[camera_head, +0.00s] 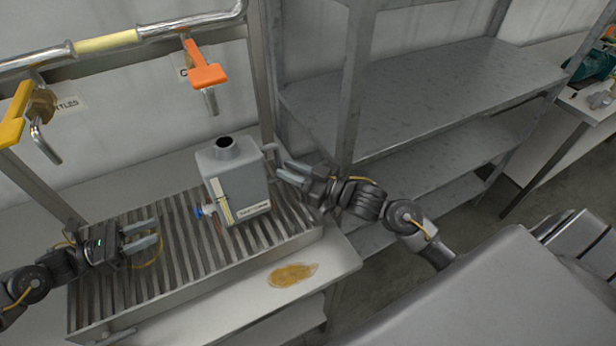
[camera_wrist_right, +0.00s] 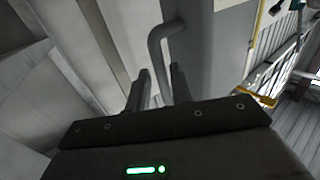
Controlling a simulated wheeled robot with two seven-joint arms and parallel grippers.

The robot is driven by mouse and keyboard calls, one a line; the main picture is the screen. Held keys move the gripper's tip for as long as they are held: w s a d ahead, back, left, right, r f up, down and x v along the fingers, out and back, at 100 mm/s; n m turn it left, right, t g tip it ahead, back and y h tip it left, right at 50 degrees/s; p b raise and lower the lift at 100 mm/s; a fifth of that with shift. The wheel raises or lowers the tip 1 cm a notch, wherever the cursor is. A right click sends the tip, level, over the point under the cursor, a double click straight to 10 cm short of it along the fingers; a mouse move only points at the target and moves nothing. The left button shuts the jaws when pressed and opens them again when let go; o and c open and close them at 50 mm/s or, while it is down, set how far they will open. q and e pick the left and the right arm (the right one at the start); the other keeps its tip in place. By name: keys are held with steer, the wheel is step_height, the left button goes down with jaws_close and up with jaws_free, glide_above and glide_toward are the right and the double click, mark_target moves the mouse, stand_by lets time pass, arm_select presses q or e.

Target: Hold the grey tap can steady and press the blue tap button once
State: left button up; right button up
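The grey tap can (camera_head: 239,182) stands upright on the slatted rack in the head view, with a dark round opening on top. Its blue tap button (camera_head: 198,213) sticks out low on its left side. A bent grey handle (camera_head: 274,155) is on its right side; the handle also shows in the right wrist view (camera_wrist_right: 156,52). My right gripper (camera_head: 284,172) is open at the handle, which lies between or just beyond the fingertips; contact is unclear. My left gripper (camera_head: 157,234) is open and empty above the rack, left of the blue button and apart from it.
The slatted rack (camera_head: 120,290) lies on a grey bench. A brown puddle (camera_head: 292,274) is on the bench front. Above hang an orange-handled tap (camera_head: 206,74) and a yellow-handled tap (camera_head: 17,112). Metal shelves (camera_head: 420,90) stand to the right.

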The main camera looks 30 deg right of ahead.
mark_target(278, 166)
steer(key=shift+x, duration=1.8)
steer(key=shift+c, duration=0.2)
jaws_close()
arm_select(q)
steer(key=shift+c, duration=0.2)
jaws_close()
stand_by(1.7)
